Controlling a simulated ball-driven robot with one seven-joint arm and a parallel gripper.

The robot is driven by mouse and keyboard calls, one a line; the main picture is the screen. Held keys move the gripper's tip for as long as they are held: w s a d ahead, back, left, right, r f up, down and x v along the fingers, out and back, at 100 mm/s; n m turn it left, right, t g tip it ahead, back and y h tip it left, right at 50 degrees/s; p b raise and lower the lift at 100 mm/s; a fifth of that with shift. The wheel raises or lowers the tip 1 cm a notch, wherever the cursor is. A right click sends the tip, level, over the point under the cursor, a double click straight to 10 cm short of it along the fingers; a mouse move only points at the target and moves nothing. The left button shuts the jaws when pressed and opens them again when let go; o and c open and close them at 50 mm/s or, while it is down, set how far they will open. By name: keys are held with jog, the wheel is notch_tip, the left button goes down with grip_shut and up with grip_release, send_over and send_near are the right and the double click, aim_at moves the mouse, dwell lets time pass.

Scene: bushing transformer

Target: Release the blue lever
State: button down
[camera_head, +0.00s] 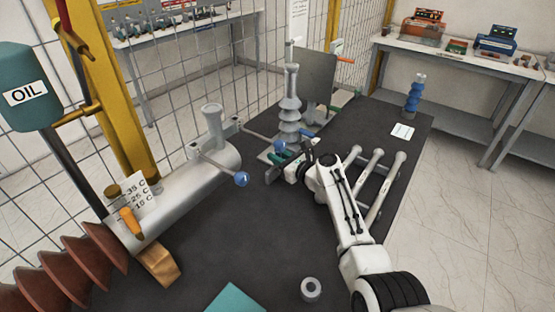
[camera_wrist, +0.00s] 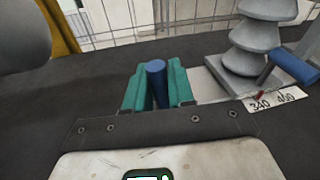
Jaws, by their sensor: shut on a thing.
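My gripper (camera_wrist: 155,90) is shut on the blue lever (camera_wrist: 157,78), whose rounded blue end stands between its teal finger pads in the wrist view. In the head view my gripper (camera_head: 276,160) is at the foot of the grey ribbed bushing, and the blue lever's end (camera_head: 280,146) shows just above the teal fingers. The lower part of the lever is hidden by the fingers.
The ribbed bushing (camera_head: 290,105) stands close behind my gripper. A second blue handle (camera_wrist: 294,65) is to its right, above a number label (camera_wrist: 277,101). A blue ball knob (camera_head: 241,179) juts from the grey tank (camera_head: 190,190) at left. The dark tabletop in front is mostly clear.

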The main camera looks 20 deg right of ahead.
jog(key=shift+w+d+m+g, duration=0.2)
jog(key=shift+d+m+g, duration=0.1)
jog(key=shift+m, duration=0.3)
jog(key=c, duration=1.1)
grip_release()
jog(key=shift+p, duration=0.35)
jog(key=shift+s+d+r, duration=0.1)
jog(key=shift+s+d, duration=0.1)
jog(key=shift+s, duration=0.05)
jog(key=p+v, duration=0.1)
jog(key=v, duration=0.4)
jog(key=p+v, duration=0.2)
jog(key=v, duration=0.3)
jog(key=shift+s, duration=0.1)
